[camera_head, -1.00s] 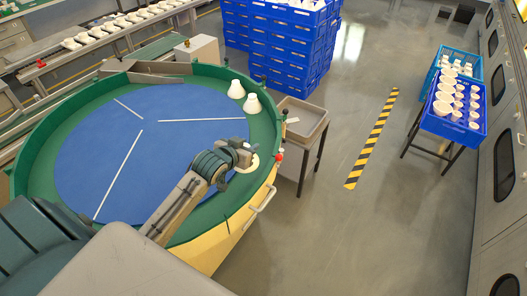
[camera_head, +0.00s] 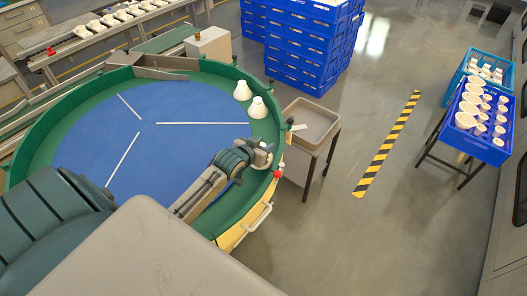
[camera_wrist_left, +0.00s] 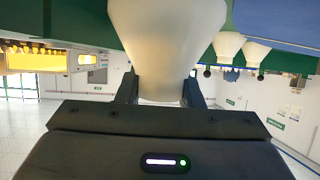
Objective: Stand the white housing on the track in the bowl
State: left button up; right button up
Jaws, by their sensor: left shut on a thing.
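The round bowl (camera_head: 48,116) has a green track around a blue middle. Its near right part is behind my arm. My left gripper (camera_head: 262,152) is over the right side of the track, close to the rim. It is shut on a white housing (camera_head: 266,161), mostly hidden by the gripper in the head view. In the left wrist view the held housing (camera_wrist_left: 168,45) is between the fingers, lined up like two other housings. I cannot tell whether it touches the track. Those two housings, one (camera_head: 242,91) and another (camera_head: 257,108), stand upright on the track farther back. My right gripper is not in view.
A grey tray table (camera_head: 312,122) stands just right of the bowl. Stacked blue crates (camera_head: 300,45) stand behind. A blue crate of white parts (camera_head: 480,140) is at the far right.

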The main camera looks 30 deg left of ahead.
pick_arm(q)
notch_tip(320, 180, down, 3)
jog(key=shift+w+r, duration=0.1)
jog(key=shift+f, duration=0.5)
jog(key=shift+f, duration=0.1)
jog(key=o, duration=0.7)
jog(key=v, duration=1.2)
jog(key=shift+b, duration=0.45)
jog(key=shift+r, duration=0.2)
